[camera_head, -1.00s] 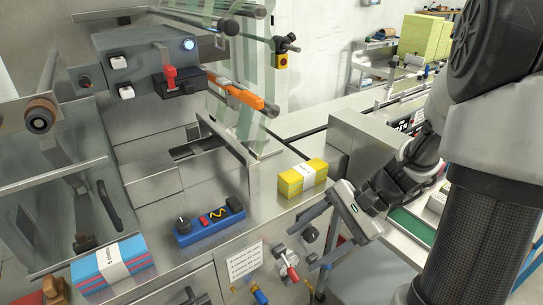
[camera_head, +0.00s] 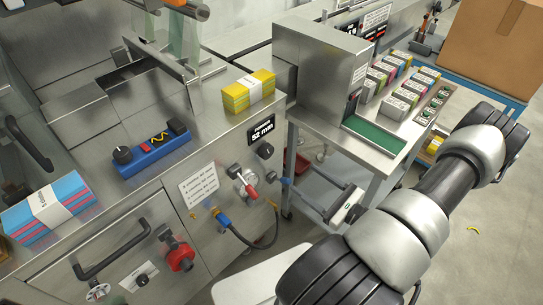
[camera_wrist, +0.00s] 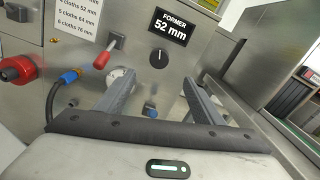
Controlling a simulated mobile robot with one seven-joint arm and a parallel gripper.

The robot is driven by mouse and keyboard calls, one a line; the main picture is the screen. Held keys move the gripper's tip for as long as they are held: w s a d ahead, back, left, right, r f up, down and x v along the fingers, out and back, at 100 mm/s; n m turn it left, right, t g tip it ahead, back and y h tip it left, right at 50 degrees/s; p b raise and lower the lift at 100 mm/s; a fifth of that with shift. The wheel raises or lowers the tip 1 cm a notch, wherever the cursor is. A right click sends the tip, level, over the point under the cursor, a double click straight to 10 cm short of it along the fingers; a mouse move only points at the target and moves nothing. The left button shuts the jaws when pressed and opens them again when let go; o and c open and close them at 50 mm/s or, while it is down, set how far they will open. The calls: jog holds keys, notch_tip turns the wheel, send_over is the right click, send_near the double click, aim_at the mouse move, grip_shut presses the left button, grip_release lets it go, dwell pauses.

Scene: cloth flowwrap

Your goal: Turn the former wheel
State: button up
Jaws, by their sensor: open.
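The former wheel appears to be a small dark round knob (camera_head: 265,150) on the machine's steel front, just below the black "FORMER 52 mm" display (camera_head: 261,129). In the wrist view the knob (camera_wrist: 159,57) has a light pointer mark and sits under the display (camera_wrist: 172,27). My gripper (camera_head: 300,176) is open and empty, below and to the right of the knob in the head view. In the wrist view my gripper's two fingers (camera_wrist: 158,84) point toward the panel, with the knob just beyond and between them. The fingers appear apart from the knob.
A red-handled lever (camera_head: 250,190) with a gauge behind it, a hose with a blue fitting (camera_head: 223,219) and a red knob (camera_head: 181,258) stick out from the panel. A side table (camera_head: 405,128) with packs stands at the right. Yellow cloths (camera_head: 249,92) lie on the machine top.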

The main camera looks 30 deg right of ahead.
aim_at(269, 153)
jog(key=x, duration=1.5)
jog(key=shift+w+a, duration=0.15)
jog(key=shift+c, duration=0.2)
jog(key=c, duration=1)
